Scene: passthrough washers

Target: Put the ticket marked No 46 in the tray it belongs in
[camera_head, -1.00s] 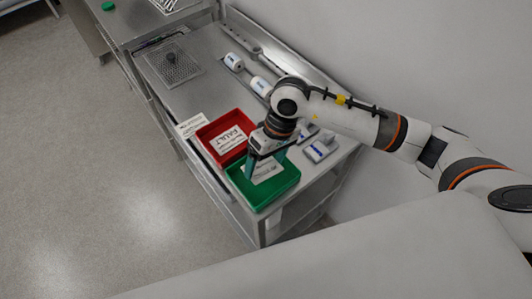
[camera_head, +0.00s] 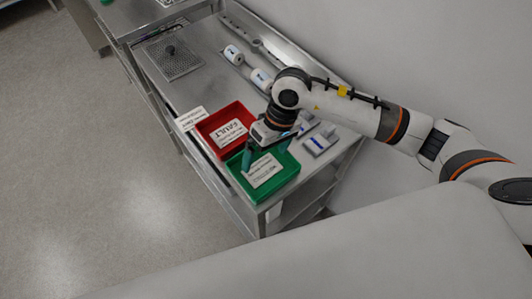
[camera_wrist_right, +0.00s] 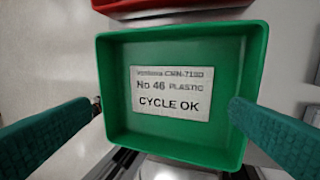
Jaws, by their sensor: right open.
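The green tray (camera_head: 257,196) stands at the near end of the metal counter. My right gripper (camera_head: 267,152) is open above the green tray, with its teal fingers wide apart and the ticket free below them. My left gripper is not in view.
A red tray (camera_head: 207,130) beside the green one holds a ticket reading "FAULT" (camera_head: 228,132). A white card (camera_head: 190,118) lies by the counter's left edge. White-and-blue blocks (camera_head: 320,143) sit right of the trays, white rolls (camera_head: 261,78) farther back, near a perforated plate (camera_head: 175,62).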

